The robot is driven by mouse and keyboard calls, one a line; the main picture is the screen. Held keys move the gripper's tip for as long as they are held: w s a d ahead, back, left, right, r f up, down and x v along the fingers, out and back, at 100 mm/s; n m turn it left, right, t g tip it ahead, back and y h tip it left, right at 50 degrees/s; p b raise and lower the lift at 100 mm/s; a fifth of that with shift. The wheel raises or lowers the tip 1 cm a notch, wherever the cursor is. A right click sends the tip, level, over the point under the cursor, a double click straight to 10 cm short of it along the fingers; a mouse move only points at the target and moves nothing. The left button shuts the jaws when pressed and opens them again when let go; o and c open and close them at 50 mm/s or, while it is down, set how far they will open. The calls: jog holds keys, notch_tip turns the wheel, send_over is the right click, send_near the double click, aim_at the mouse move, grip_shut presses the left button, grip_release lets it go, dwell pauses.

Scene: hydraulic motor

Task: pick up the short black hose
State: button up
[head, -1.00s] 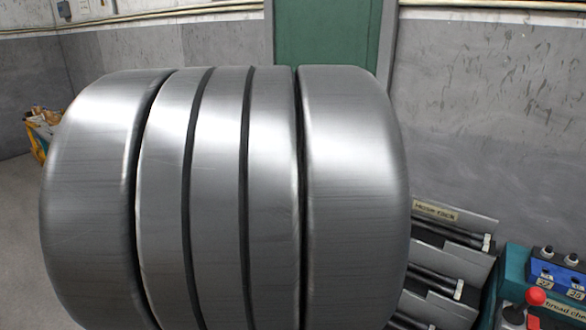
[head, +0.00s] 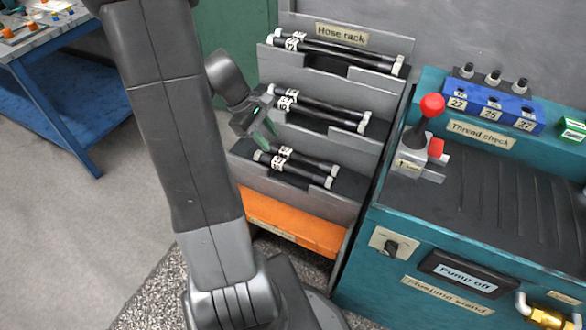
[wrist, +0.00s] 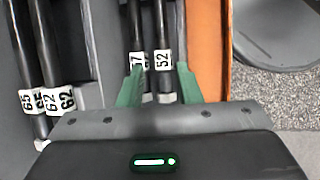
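The short black hoses lie on the lowest tier of the hose rack, one (head: 308,160) behind the other (head: 292,169). In the wrist view their white labels read roughly 57 (wrist: 140,62) and 52 (wrist: 162,62). My gripper (head: 261,132) is at the left, labelled end of this tier. In the wrist view my gripper's green fingers (wrist: 160,82) are spread apart and empty. The 52 hose shows between them; the left finger partly covers the 57 hose. I cannot tell whether the fingers are above the hoses or level with them.
The hose rack (head: 262,183) has longer hoses on its middle tier (head: 325,112) and top tier (head: 345,50). An orange panel (head: 300,225) is below. A teal flushing stand (head: 390,285) with a red-knobbed lever (head: 432,106) stands at right. A blue table (head: 60,100) is at far left.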

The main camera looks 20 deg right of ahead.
jog(key=b, duration=0.1)
send_over(288, 166)
jog(key=w+a, duration=0.2)
jog(key=f, duration=0.6)
jog(key=shift+s, duration=0.25)
jog(key=b+x, duration=0.1)
jog(key=x, duration=0.1)
jog(key=b+x, duration=0.1)
jog(key=x, duration=0.2)
jog(key=shift+s, duration=0.25)
grip_shut()
